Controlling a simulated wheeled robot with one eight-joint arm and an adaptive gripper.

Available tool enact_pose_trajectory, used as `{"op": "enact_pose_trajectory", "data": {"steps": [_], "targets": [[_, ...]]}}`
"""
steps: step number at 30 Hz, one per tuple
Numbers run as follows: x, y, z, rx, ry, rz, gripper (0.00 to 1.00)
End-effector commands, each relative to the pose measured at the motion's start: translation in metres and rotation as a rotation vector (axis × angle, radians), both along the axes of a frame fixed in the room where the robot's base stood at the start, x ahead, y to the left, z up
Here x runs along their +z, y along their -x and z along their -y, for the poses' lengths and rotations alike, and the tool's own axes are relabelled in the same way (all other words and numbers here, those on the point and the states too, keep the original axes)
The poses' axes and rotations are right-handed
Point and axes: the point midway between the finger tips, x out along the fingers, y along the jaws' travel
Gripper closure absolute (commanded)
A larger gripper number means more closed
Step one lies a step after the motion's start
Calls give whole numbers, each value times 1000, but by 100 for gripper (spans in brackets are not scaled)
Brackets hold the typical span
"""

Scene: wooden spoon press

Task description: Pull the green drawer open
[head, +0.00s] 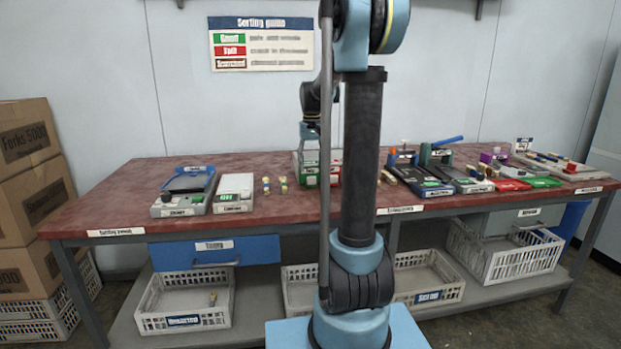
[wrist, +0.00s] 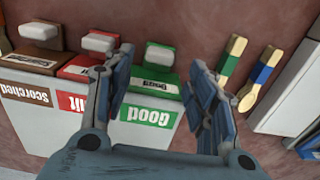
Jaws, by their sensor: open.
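The green drawer (wrist: 152,82) is the rightmost of three coloured drawer fronts in the wrist view, with brown (wrist: 30,58) and red (wrist: 80,70) to its left. It carries a "Good" label and a pale handle (wrist: 160,56). My gripper (wrist: 160,58) is open, its fingers on either side of the handle in the picture. I cannot tell whether they touch it or how far above it they are. In the head view the green-marked drawer unit (head: 308,170) stands on the table below my gripper (head: 309,132), partly hidden by my arm.
Two wooden spoons, one with a green band (wrist: 233,58) and one with a blue band (wrist: 262,72), lie right of the unit in the wrist view. The red table (head: 120,212) also bears several devices and trays. A blue drawer (head: 212,250) is under its left side.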

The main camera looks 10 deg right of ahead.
Motion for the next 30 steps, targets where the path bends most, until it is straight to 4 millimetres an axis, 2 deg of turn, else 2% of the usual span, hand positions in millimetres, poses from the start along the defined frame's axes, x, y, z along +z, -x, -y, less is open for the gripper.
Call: {"op": "enact_pose_trajectory", "data": {"steps": [3, 9, 15, 23, 30], "targets": [[-19, 0, 0, 0, 0, 0, 48], [-42, 0, 0, 0, 0, 0, 48], [-51, 0, 0, 0, 0, 0, 48], [-52, 0, 0, 0, 0, 0, 48], [-52, 0, 0, 0, 0, 0, 100]]}}
